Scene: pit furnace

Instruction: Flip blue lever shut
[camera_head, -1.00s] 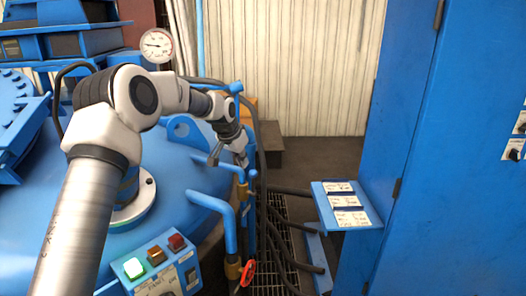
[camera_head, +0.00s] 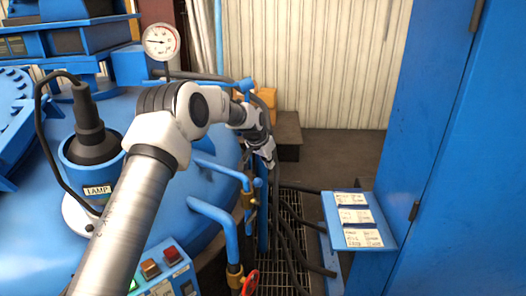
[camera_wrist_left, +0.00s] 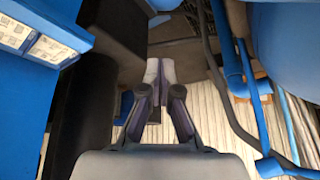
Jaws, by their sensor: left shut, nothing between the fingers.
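My left gripper (camera_head: 270,160) is beyond the blue pipework at the furnace's right edge, and its jaws are small and partly hidden in the head view. In the left wrist view its fingers (camera_wrist_left: 160,78) are together with nothing between them. Blue pipes (camera_head: 218,172) with brass fittings (camera_head: 248,196) run just left of and below the gripper. In the wrist view a blue pipe (camera_wrist_left: 228,45) stands right of the fingers, apart from them. I cannot pick out a blue lever for certain; it may be hidden or blend with the blue pipes. My right gripper is not in view.
Black hoses (camera_head: 286,225) hang over a floor grating right of the pipes. A blue shelf with labels (camera_head: 334,226) juts from the blue cabinet (camera_head: 440,180). A red handwheel (camera_head: 251,283) is low in front. A pressure gauge (camera_head: 160,41) stands behind the arm.

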